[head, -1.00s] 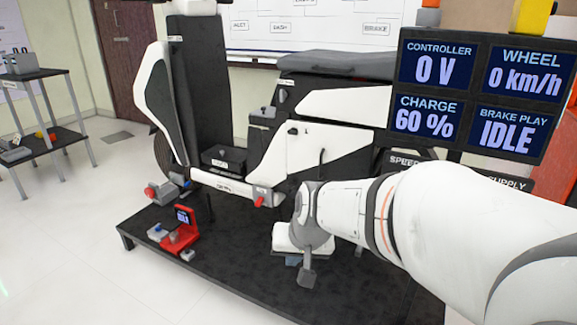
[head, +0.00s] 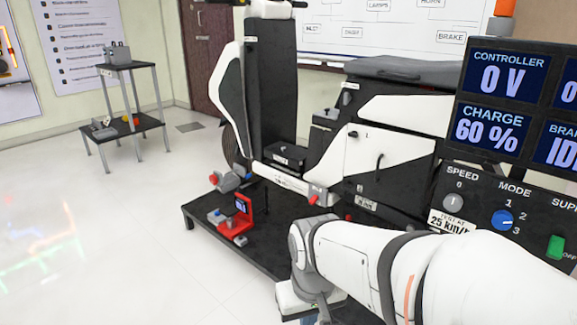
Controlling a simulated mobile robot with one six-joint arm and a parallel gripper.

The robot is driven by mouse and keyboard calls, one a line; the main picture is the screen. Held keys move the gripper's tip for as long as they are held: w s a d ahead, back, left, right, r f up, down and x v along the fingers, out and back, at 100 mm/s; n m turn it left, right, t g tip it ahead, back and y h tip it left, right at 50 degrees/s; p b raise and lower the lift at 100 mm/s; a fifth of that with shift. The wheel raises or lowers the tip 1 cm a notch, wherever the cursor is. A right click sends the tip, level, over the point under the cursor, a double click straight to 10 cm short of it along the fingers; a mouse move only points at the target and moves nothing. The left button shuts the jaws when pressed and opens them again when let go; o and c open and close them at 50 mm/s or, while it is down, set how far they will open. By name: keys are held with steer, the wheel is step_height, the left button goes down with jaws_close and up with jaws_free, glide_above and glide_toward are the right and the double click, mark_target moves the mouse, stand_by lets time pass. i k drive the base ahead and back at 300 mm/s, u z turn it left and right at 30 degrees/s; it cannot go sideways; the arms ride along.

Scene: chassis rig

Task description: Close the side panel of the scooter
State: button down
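The scooter (head: 396,108) stands upright on a dark platform, with its tall black and white front at left and its seat at right. Its white side panel (head: 362,157) is on the flank below the seat and has a dark upright handle (head: 379,161). I cannot tell whether the panel is fully flush or slightly ajar. My gripper (head: 308,312) hangs down at the bottom edge of the head view, in front of and below the panel, apart from it. Its fingertips are cut off, so its opening is hidden.
A red stand with a small screen (head: 243,212) and small parts are on the platform (head: 196,218) at left. A control board (head: 490,215) with displays is at right, behind my arm. A two-tier table (head: 128,133) stands at back left. The floor at left is clear.

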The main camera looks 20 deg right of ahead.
mark_target(388, 167)
steer(key=u, duration=0.1)
steer(key=k, duration=1.1)
steer(key=z, duration=0.45)
steer(key=i, duration=1.5)
steer(key=z, duration=0.1)
